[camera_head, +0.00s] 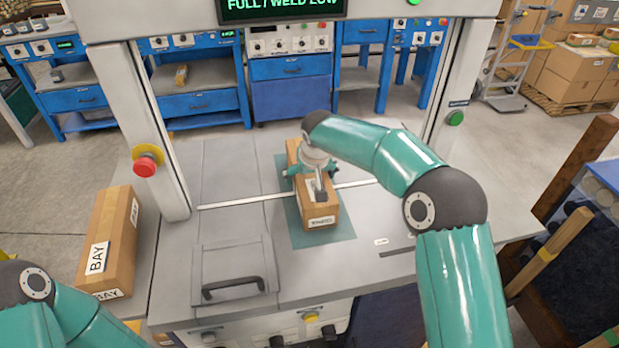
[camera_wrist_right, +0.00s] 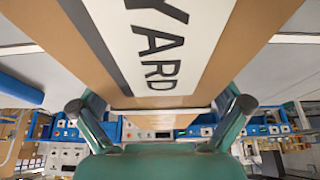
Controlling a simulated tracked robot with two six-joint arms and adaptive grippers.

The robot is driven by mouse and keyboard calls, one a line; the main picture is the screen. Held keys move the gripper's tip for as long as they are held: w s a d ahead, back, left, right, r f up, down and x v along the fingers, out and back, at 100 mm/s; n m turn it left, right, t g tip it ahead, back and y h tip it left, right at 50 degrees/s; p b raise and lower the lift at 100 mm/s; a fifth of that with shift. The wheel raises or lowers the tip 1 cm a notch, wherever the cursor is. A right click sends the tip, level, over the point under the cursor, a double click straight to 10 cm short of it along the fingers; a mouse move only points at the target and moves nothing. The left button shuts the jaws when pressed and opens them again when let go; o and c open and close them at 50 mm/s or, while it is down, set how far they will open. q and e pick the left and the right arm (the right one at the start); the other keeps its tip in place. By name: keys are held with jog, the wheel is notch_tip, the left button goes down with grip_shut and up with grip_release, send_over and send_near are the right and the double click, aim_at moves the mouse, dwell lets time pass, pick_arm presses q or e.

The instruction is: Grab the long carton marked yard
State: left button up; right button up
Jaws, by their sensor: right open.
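The long brown carton marked YARD (camera_wrist_right: 238,32) fills the upper part of the right wrist view, its white label facing the camera. In the head view the carton (camera_head: 326,212) lies lengthwise on a green mat in the middle of the table; the small print on its near end is too small to read surely. My right gripper (camera_head: 315,180) is over the carton, open, with its fingers to either side of it. The fingertips also show left and right of the carton in the wrist view (camera_wrist_right: 160,106). Contact cannot be told. My left arm shows at lower left, its gripper out of view.
Another long carton (camera_head: 110,240) marked BAY lies at the table's left. A grey panel with a dark handle (camera_head: 233,287) is set in front left of the green mat (camera_head: 329,242). Frame posts with a red button (camera_head: 145,166) flank the table. Blue benches stand behind.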

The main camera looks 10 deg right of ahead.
jog(key=shift+w+f, duration=0.15)
jog(key=shift+f, duration=0.25)
jog(key=shift+c, duration=0.2)
jog(key=shift+r, duration=0.1)
jog(key=c, duration=1.6)
